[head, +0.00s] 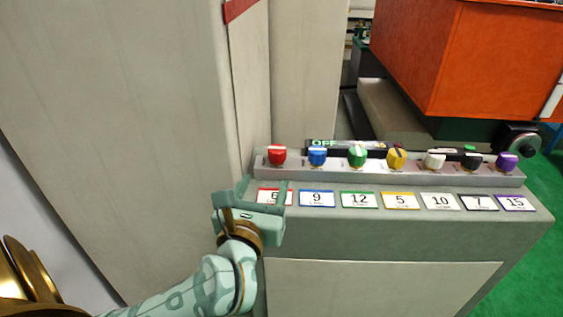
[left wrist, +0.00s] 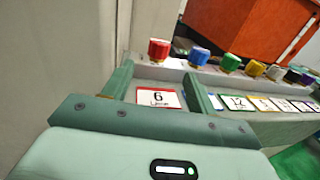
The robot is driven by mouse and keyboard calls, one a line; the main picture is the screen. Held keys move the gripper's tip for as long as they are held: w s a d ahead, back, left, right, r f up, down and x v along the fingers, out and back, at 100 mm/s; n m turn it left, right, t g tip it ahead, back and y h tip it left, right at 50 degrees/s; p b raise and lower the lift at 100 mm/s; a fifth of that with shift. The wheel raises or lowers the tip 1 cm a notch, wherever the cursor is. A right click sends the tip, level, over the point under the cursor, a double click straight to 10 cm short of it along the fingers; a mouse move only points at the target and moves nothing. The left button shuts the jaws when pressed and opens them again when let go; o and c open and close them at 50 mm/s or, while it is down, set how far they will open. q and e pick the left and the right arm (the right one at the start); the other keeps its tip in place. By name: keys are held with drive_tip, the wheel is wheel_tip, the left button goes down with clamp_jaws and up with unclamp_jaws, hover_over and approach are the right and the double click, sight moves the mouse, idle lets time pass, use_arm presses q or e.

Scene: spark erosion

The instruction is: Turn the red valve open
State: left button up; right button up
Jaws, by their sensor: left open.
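The red valve (head: 277,155) is a small red knob at the left end of a row of coloured knobs on a grey cabinet. It also shows in the left wrist view (left wrist: 159,49), beyond the fingers. A red-framed label reading 6 (left wrist: 158,97) is on the sloped face below it. My left gripper (head: 264,186) is pale green and open, in front of the red-framed label and just short of the red valve. In the left wrist view its two fingers (left wrist: 158,78) stand apart with nothing between them. My right gripper is in neither view.
Blue (head: 317,156), green (head: 357,156), yellow (head: 396,158), white, black and purple knobs continue to the right, each with a numbered label. A tall grey panel (head: 130,130) rises close on the left. An orange box (head: 460,55) stands behind; green floor lies right.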

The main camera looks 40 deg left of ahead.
sight(275, 157)
use_arm(q)
drive_tip(key=w+b, duration=0.1)
drive_tip(key=w+a+f+b, duration=0.1)
drive_tip(key=w, duration=0.1)
drive_tip(key=w+a+b, duration=0.1)
drive_tip(key=shift+w+f, duration=0.15)
drive_tip(key=shift+w, duration=0.05)
drive_tip(key=b+x, duration=0.1)
drive_tip(key=x, duration=0.1)
drive_tip(key=r+b+x, duration=0.1)
drive_tip(key=x, duration=0.2)
drive_tip(key=shift+w+a, duration=0.1)
drive_tip(key=shift+w, duration=0.1)
drive_tip(key=shift+w+a+r, duration=0.1)
drive_tip(key=shift+w, duration=0.2)
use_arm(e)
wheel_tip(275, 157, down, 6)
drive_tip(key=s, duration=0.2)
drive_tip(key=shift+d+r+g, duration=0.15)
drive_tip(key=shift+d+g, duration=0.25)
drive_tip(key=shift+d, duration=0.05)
use_arm(q)
drive_tip(key=c, duration=1)
